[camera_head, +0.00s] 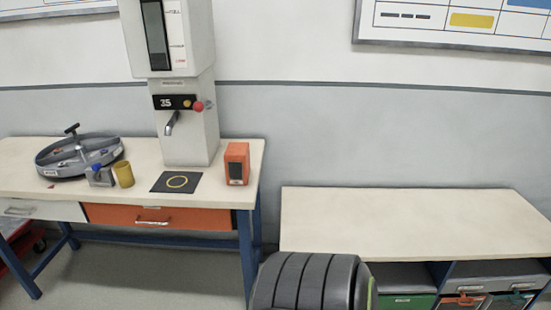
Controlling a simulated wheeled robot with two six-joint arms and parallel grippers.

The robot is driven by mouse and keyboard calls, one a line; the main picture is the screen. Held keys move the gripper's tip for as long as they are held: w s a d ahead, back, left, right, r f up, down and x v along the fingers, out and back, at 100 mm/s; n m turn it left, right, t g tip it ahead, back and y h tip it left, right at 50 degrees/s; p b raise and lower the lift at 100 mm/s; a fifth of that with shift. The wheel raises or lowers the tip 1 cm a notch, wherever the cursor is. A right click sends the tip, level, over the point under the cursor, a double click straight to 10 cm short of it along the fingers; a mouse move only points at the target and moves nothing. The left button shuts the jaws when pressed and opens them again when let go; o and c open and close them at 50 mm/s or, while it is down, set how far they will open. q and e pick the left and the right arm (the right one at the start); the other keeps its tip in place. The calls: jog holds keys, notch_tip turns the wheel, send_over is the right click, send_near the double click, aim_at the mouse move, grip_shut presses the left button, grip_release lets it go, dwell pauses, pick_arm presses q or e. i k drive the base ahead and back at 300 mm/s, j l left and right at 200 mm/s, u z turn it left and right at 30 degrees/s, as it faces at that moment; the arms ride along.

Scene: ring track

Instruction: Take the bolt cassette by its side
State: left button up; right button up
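An orange upright box (236,163) with a dark panel on its front stands near the right end of the left workbench (215,193). It looks like the bolt cassette, but I cannot make out any bolts in it. It stands apart from the grey machine column to its left. Neither of my grippers is in view.
A round grey tray (80,154), a small grey and blue item (99,177) and a yellow cup (124,174) are left. A dark ribbed object (305,282) stands in front. The right bench (410,220) is clear.

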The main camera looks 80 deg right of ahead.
aim_at(236, 155)
jog(key=l+z, duration=0.15)
jog(key=z, duration=1.65)
jog(key=k+l, duration=0.05)
